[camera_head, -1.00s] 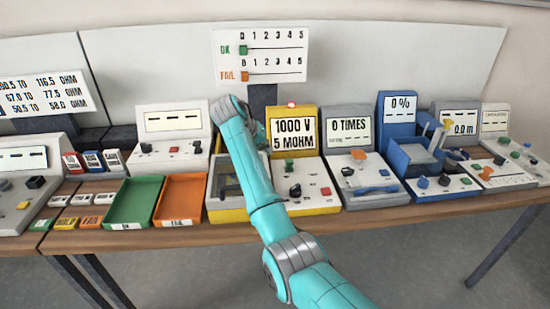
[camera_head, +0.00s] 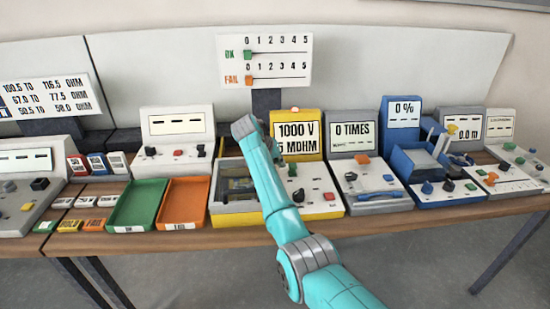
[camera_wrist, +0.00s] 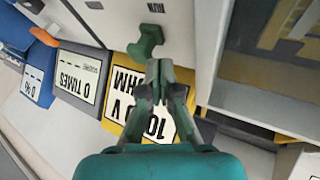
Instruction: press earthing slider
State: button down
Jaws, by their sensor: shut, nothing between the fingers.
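The yellow-framed tester (camera_head: 235,218) stands mid-table, its display reading 1000 V. A green slider knob (camera_wrist: 147,40) stands up from its pale panel in the wrist view; it also shows in the head view (camera_head: 292,168). No label naming an earthing slider is readable. My gripper (camera_wrist: 160,68) is shut and empty. Its fingertips appear just beside the green knob in the wrist view; I cannot tell whether they touch. In the head view my arm hides most of the gripper and part of the tester.
A clear-lidded bay (camera_wrist: 265,85) lies to the right in the wrist view. The grey 0 TIMES unit (camera_head: 378,200) stands right of the tester. Green (camera_head: 112,221) and orange (camera_head: 161,218) trays lie to the left. A black knob and red button sit on the tester panel.

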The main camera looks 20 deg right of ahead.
aim_at(293, 170)
jog(key=shift+x, duration=1.05)
jog(key=shift+d, duration=0.1)
jog(key=d, duration=0.2)
jog(key=s+d, duration=0.1)
jog(key=d, duration=0.1)
jog(key=s+d, duration=0.1)
jog(key=d, duration=0.1)
jog(key=shift+d, duration=0.1)
